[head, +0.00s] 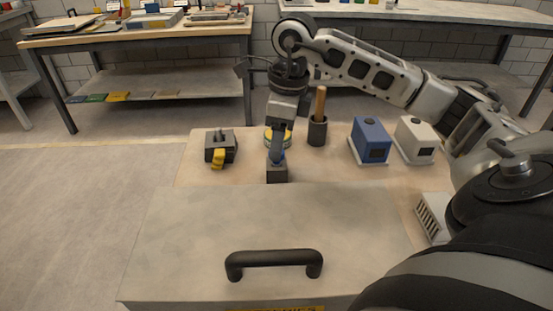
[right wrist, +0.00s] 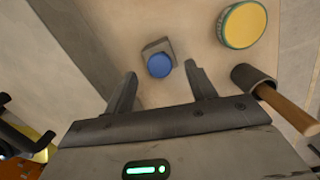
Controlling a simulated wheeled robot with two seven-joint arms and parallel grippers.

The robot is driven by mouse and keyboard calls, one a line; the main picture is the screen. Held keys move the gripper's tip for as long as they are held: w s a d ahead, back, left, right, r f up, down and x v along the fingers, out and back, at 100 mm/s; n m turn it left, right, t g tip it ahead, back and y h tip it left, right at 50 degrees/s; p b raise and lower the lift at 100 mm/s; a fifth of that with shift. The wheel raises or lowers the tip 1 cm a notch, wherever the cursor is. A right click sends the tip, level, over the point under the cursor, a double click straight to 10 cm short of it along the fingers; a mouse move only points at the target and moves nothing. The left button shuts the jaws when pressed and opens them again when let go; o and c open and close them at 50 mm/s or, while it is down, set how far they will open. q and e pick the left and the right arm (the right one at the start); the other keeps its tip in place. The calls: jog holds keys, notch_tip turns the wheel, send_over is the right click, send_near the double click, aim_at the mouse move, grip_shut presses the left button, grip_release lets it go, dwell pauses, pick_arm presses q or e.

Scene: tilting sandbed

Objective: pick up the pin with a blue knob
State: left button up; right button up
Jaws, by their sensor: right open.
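The pin's round blue knob (right wrist: 159,65) sits on a small grey block (right wrist: 152,48) in the right wrist view. In the head view the dark block (head: 277,174) stands behind the big grey lid, and only a sliver of blue shows beside my gripper. My right gripper (head: 277,154) points down over the block. In the right wrist view its two fingers (right wrist: 160,74) are open, with the knob just beyond and between the tips. I cannot tell how high they are above it. The pin's shaft is hidden. My left gripper is not in view.
A grey lid (head: 200,235) with a black handle (head: 273,258) fills the front. Around the block are a yellow-topped round thing (right wrist: 243,25), a cup with a wooden handle (head: 318,130), a dark device with a yellow part (head: 220,147), a blue box (head: 371,140) and a white box (head: 415,140).

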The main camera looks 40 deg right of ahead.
aim_at(276, 166)
notch_tip(276, 166, down, 2)
jog(key=shift+w+a+f, duration=0.1)
jog(key=shift+a+f, duration=0.05)
jog(key=shift+f, duration=0.1)
jog(key=c, duration=1.2)
jog(key=shift+o, duration=0.2)
jog(key=shift+r, duration=0.1)
